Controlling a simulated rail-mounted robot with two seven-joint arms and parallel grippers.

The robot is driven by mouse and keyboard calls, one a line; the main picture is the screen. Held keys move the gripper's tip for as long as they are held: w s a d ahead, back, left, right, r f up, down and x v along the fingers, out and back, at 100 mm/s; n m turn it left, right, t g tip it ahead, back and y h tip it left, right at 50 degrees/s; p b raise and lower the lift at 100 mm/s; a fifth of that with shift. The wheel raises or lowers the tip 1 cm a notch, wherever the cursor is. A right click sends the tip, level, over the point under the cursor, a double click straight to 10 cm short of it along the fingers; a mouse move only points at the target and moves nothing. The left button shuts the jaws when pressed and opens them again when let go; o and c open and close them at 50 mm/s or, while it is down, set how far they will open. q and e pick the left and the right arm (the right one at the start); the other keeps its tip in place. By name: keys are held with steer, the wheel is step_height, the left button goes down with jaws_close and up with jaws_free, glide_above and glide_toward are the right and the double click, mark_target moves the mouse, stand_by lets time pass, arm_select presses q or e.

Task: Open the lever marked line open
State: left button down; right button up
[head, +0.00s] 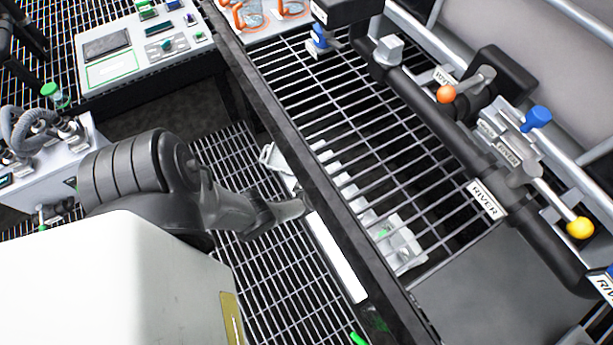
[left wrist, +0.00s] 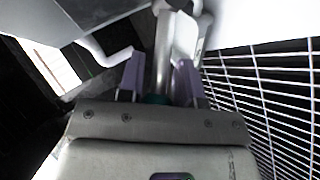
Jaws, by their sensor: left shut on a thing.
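A dark pipe manifold (head: 430,110) runs diagonally at the right of the head view. On it are a lever with an orange ball (head: 446,94), one with a blue knob (head: 537,117), and one with a yellow ball (head: 580,228). I cannot read "line open" on any of the small labels. In the left wrist view my left gripper (left wrist: 160,80) is shut, its purple fingers on either side of a grey metal bar (left wrist: 163,50). I cannot tell what the bar belongs to. In the head view the fingers cannot be made out. My right gripper is not in view.
White tags (head: 486,199) on the pipe read "RIVER". Metal grating (head: 350,130) lies beside the manifold, with a dark beam (head: 330,205) along it. A panel with switches (head: 140,45) stands at upper left, and a grey box with hoses (head: 40,165) at left.

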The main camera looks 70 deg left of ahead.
arm_select(q)
steer(key=c, duration=1.1)
jaws_free()
steer(key=shift+r, duration=0.1)
steer(key=p+v, duration=0.8)
steer(key=v, duration=0.5)
steer(key=shift+d+p, duration=0.35)
steer(key=shift+s+r, duration=0.1)
steer(key=shift+r, duration=0.05)
